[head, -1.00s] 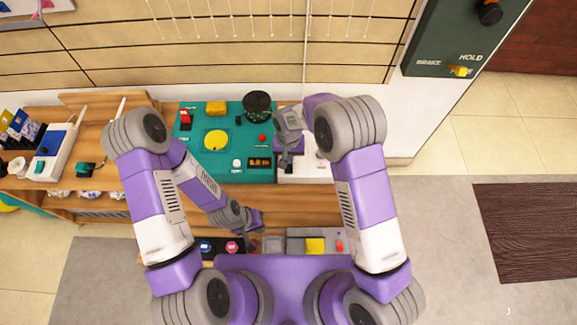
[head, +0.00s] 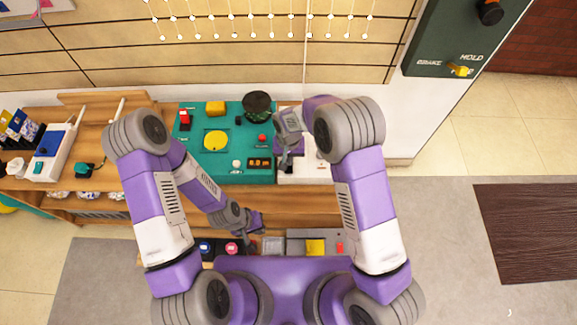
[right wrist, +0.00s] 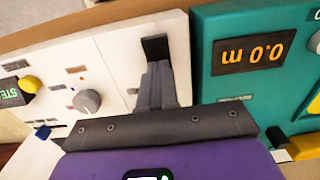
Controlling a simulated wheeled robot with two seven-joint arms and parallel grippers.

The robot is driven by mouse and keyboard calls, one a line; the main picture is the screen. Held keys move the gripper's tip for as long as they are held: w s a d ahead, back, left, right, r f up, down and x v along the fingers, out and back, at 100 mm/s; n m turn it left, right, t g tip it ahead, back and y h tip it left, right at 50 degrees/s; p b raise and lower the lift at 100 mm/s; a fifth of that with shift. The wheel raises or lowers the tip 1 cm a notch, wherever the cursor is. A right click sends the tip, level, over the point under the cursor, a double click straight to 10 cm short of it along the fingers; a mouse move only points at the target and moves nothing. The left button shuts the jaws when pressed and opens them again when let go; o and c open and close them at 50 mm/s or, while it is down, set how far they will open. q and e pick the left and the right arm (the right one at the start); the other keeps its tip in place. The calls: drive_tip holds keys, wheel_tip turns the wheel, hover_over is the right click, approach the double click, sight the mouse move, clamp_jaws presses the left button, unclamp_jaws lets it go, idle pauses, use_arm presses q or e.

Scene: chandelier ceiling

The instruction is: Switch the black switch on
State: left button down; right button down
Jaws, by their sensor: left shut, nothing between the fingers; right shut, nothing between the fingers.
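A black rectangular switch (right wrist: 155,48) sits on a white panel in the right wrist view. My right gripper (right wrist: 156,68) is shut, and its grey fingertips are at the switch's lower edge. I cannot tell whether they touch it or which way the switch is set. In the head view my right gripper (head: 285,165) is over the white panel's left end, beside the teal panel, and the switch is not clearly seen there. My left gripper (head: 256,246) is shut and empty, low in front of the wooden counter, away from the switch.
The teal panel (head: 193,165) has a yellow disc, buttons and a digital display (right wrist: 255,54). The white panel (right wrist: 108,55) carries a grey knob (right wrist: 87,101) and a yellow button (right wrist: 30,84). A lower row of controls holds a yellow square (head: 315,246).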

wheel_tip(320, 180, up, 7)
drive_tip(key=p, duration=0.4)
drive_tip(key=shift+f, duration=0.15)
idle(0.5)
